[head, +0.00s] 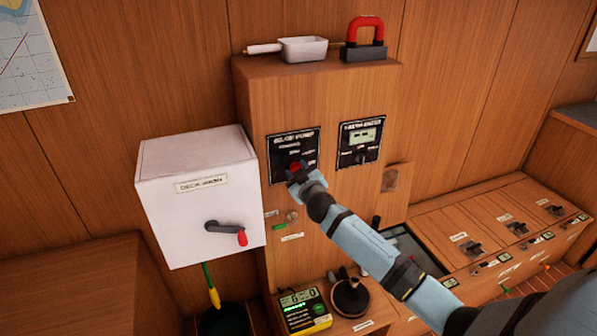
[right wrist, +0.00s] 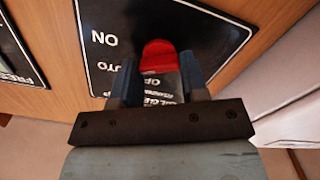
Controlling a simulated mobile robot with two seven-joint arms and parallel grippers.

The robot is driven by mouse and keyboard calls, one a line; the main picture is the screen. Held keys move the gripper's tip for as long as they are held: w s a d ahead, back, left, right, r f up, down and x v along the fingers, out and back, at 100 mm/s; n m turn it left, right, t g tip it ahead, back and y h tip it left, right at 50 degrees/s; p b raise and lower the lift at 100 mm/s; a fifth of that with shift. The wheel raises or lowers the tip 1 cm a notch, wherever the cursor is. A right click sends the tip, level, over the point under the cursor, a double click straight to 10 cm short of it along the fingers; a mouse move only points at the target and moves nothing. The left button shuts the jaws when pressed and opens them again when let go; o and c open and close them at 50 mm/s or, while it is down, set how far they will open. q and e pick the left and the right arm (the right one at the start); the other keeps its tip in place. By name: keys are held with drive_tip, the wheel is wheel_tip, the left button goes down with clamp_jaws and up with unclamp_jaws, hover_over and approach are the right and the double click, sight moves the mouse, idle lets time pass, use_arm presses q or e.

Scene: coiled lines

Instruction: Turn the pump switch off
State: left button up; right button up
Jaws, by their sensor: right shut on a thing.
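The pump switch panel (head: 281,148) is a black plate with white lettering on the front of the wooden cabinet. Its red knob (head: 295,165) sits low on the plate and is partly covered by my gripper. My right gripper (head: 297,174) is at the knob, shut on it. In the right wrist view the red knob (right wrist: 160,52) shows between the two fingers of the gripper (right wrist: 158,70), against the black plate (right wrist: 215,40). The lettering there is upside down; ON and part of AUTO show, and other words are partly hidden. My left gripper is out of view.
A white box (head: 185,215) with a red-tipped lever (head: 226,229) juts out left of the panel. A second black panel (head: 360,143) with a display is to the right. A red-handled block (head: 363,48) and a white scoop (head: 303,49) lie on top of the cabinet.

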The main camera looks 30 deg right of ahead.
drive_tip(key=n+p, duration=0.2)
drive_tip(key=n, duration=1)
drive_tip(key=shift+a+f, duration=0.1)
drive_tip(key=shift+f, duration=0.05)
idle(0.3)
drive_tip(key=o, duration=0.9)
drive_tip(key=b+v, duration=0.1)
drive_tip(key=v, duration=1.2)
drive_tip(key=shift+s, duration=0.4)
